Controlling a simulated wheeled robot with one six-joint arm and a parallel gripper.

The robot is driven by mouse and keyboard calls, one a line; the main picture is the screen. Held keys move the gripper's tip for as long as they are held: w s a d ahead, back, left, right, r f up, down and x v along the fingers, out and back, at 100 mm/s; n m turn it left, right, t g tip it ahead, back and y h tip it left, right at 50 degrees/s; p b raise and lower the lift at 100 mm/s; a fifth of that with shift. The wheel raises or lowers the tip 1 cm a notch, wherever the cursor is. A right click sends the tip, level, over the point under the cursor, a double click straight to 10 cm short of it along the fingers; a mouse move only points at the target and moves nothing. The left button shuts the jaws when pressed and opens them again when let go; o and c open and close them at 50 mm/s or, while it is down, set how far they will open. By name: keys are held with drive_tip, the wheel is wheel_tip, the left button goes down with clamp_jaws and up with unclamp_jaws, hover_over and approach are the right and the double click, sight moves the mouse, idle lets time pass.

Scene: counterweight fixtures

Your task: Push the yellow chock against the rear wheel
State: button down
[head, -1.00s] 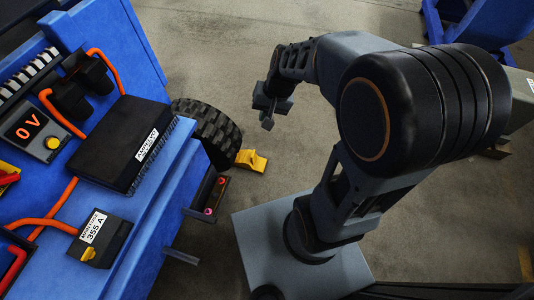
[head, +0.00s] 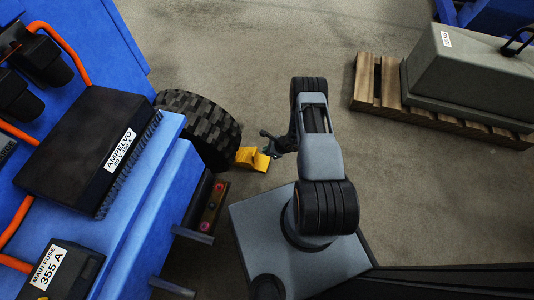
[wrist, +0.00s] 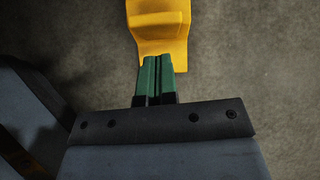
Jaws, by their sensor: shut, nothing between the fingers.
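The yellow chock (head: 253,158) lies on the concrete floor beside the black rear wheel (head: 205,128), on the wheel's right side. In the head view its left end is right at the tyre; I cannot tell whether they touch. My gripper (head: 272,145) is low at the chock's right end. In the wrist view the chock (wrist: 160,28) is straight ahead of my gripper (wrist: 158,62), whose green fingers are shut together and empty. The fingertips reach the chock's near edge; contact is not certain. The wheel is outside the wrist view.
The blue vehicle body (head: 150,225) with a black box (head: 85,145) and orange cables fills the left. A metal bracket (head: 205,208) sticks out below the wheel. A wooden pallet (head: 375,85) carrying a grey counterweight (head: 470,70) stands at right. The floor beyond the chock is clear.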

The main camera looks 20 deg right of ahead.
sight(260, 163)
drive_tip(key=shift+m, duration=0.5)
drive_tip(key=f+b, duration=0.1)
drive_tip(key=f, duration=0.1)
drive_tip(key=a+f+b, duration=0.1)
drive_tip(key=f, duration=0.2)
drive_tip(key=w+a+f+b, duration=0.1)
drive_tip(key=f+b, duration=0.1)
drive_tip(key=shift+a+f, duration=0.15)
drive_tip(key=shift+f, duration=0.1)
drive_tip(key=shift+b+x, duration=0.5)
drive_tip(key=shift+x, duration=0.3)
drive_tip(key=shift+a+r, duration=0.1)
drive_tip(key=shift+a, duration=0.05)
drive_tip(key=shift+w, duration=0.1)
drive_tip(key=shift+s+d+r+p, duration=0.25)
drive_tip(key=shift+d+r+p, duration=0.1)
drive_tip(key=shift+d+r, duration=0.1)
drive_tip(key=shift+s+d+r+p, duration=0.4)
drive_tip(key=shift+s+d, duration=0.1)
drive_tip(key=shift+d, duration=0.2)
drive_tip(key=shift+s+d+r+p, duration=0.35)
drive_tip(key=shift+s+d, duration=0.15)
drive_tip(key=shift+d, duration=0.15)
drive_tip(key=shift+s+d+r+p, duration=0.4)
drive_tip(key=shift+s+d, duration=0.1)
drive_tip(key=shift+d, duration=0.2)
